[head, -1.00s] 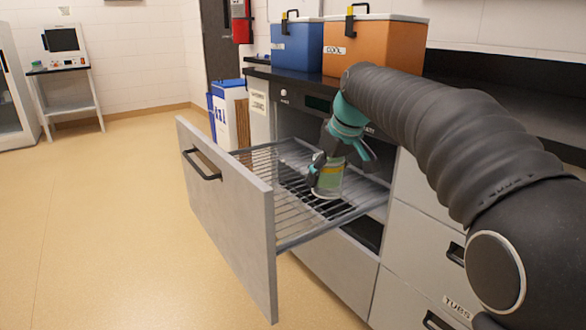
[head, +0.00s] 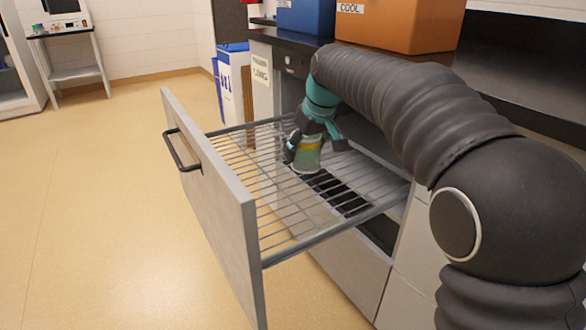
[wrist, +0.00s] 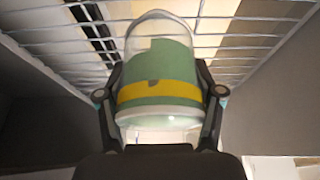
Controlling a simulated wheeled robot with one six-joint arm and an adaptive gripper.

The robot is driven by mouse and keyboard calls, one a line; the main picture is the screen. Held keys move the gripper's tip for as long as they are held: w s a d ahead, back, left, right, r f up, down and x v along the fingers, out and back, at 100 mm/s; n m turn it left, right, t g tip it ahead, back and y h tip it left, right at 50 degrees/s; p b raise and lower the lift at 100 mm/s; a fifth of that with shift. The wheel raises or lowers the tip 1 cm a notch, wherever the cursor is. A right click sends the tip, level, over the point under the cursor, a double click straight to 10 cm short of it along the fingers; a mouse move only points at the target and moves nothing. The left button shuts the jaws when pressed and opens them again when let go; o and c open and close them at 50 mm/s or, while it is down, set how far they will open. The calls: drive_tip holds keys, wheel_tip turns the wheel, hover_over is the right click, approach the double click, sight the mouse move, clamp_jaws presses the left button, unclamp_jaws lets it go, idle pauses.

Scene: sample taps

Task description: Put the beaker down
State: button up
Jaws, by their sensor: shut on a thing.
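The beaker (head: 308,155) is a clear glass with a green part and a yellow band. My gripper (head: 312,146) is shut on it, and the beaker looks upright over the wire rack of the pulled-out drawer (head: 270,222). In the wrist view the beaker (wrist: 158,70) sits between the two dark fingers of my gripper (wrist: 160,94), with rack bars beyond it. I cannot tell whether its base touches the rack.
The drawer's grey front panel (head: 212,200) with a dark handle stands to the left. The visible rack is otherwise bare. An orange box (head: 400,28) and a blue box (head: 305,17) stand on the black counter above.

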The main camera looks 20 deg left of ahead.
drive_tip(key=a+f, duration=0.1)
drive_tip(key=a, duration=0.2)
drive_tip(key=shift+f, duration=0.35)
wheel_tip(320, 180, down, 4)
drive_tip(key=shift+f+b, duration=0.1)
drive_tip(key=shift+b, duration=0.5)
drive_tip(key=o, duration=1.1)
